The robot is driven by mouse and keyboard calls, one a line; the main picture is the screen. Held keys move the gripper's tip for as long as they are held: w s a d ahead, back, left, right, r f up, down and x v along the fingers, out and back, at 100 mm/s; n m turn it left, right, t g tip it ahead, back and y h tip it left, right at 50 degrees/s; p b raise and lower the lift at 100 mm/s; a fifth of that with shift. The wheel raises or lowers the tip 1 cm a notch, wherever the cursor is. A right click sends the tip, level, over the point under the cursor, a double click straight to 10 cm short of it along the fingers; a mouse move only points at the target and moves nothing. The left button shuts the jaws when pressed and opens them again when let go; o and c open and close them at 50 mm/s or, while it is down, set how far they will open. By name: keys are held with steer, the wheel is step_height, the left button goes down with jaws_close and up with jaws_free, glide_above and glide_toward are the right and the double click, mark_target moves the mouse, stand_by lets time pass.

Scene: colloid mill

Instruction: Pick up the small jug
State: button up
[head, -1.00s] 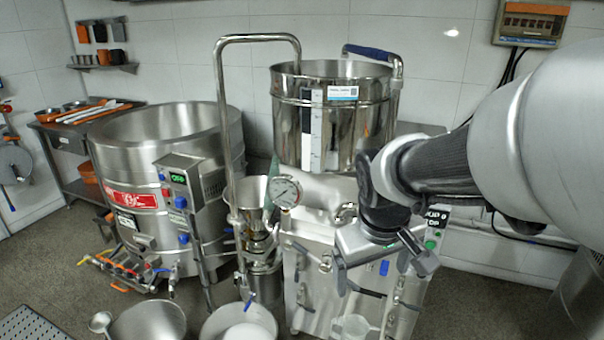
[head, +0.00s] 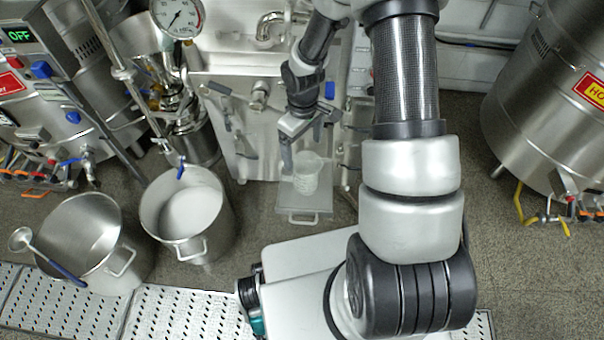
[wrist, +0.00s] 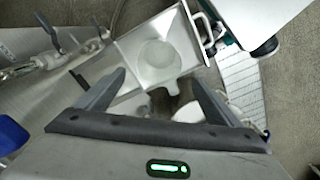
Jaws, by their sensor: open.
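The small jug (head: 308,173) is a pale, translucent jug, standing on a small grey metal tray (head: 304,211) at the front of the mill. My gripper (head: 302,146) is just above and behind the jug in the head view, pointing down. In the wrist view the open fingers (wrist: 158,78) are spread, with nothing held between them. The jug (wrist: 158,58) appears ahead of the fingertips, roughly centred between them, on the tray (wrist: 187,32). I cannot tell the exact gap between fingers and jug.
Two steel pots stand left of the tray, one with white contents (head: 190,205) and one with a ladle (head: 85,235). The mill's steel cabinet (head: 245,125) is close behind. A large vessel (head: 545,100) stands at the right. Floor shows between pots and tray.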

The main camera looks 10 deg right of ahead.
steer(key=b, duration=0.1)
glide_toward(305, 170)
steer(key=s, duration=0.1)
steer(key=s+a, duration=0.1)
steer(key=s, duration=0.1)
steer(key=shift+a+r, duration=0.15)
steer(key=shift+a, duration=0.05)
steer(key=f+b, duration=0.1)
steer(key=f, duration=0.1)
steer(key=f+b, duration=0.1)
steer(key=f, duration=0.2)
steer(key=shift+s+d+f, duration=0.15)
steer(key=shift+s+d, duration=0.05)
steer(key=c, duration=1.3)
